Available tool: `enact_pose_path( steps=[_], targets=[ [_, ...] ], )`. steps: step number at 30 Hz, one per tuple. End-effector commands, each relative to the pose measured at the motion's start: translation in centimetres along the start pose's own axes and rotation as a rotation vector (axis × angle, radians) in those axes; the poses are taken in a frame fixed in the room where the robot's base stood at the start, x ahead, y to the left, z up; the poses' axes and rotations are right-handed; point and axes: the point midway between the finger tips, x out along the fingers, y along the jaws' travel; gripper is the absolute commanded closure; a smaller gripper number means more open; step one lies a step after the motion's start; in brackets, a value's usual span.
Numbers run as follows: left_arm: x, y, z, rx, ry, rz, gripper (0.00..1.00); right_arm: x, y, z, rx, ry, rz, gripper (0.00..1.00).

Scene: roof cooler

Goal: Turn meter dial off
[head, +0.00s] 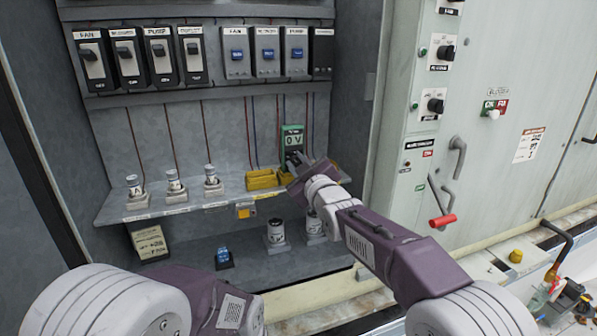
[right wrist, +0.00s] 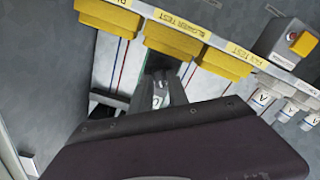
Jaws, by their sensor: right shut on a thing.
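The green meter (head: 292,137) stands upright at the back of the grey shelf in the head view, and its display reads 0 V. My right gripper (head: 297,165) is at the lower front of the meter, shut on its dial. The gripper and wrist hide the dial in the head view. In the right wrist view, the fingers of my right gripper (right wrist: 158,92) close on a small grey part with a green mark, and a strip of the green meter shows behind them. My left arm shows at the lower left, but its gripper is not in view.
Yellow test blocks (head: 262,180) sit just left of the right gripper. White labelled fuses (head: 173,182) stand farther left on the shelf (head: 118,212). Switches (head: 157,55) line the wall above. A cabinet with a red-handled lever (head: 442,221) stands to the right.

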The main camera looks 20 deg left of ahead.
Motion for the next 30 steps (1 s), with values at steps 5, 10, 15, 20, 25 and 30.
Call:
enact_pose_path(
  steps=[5, 10, 15, 20, 25, 30],
  targets=[
    [1.4, 0.0, 0.1, 0.0, 0.0, 0.0, 0.49, 0.0, -0.2, 0.1, -0.145, 0.003, 0.001, 1.0],
    [2.1, 0.0, 0.2, 0.0, 0.0, 0.0, 0.49, 0.0, -0.2, 0.1, -0.258, 0.002, 0.001, 1.0],
    [2.6, -0.1, 0.3, 0.0, 0.0, 0.0, 0.49, 0.0, -0.2, 0.1, -0.339, 0.001, 0.001, 1.0],
    [2.8, -0.1, 0.3, 0.0, 0.0, 0.0, 0.49, 0.0, -0.2, 0.0, -0.384, 0.002, 0.001, 1.0],
    [2.9, -0.1, 0.3, 0.0, 0.0, 0.0, 0.49, 0.0, -0.2, 0.0, -0.406, 0.001, 0.001, 1.0],
    [2.9, -0.1, 0.3, 0.0, 0.0, 0.0, 0.49, 0.0, -0.2, 0.0, -0.411, 0.001, 0.0, 1.0]
  ],
)
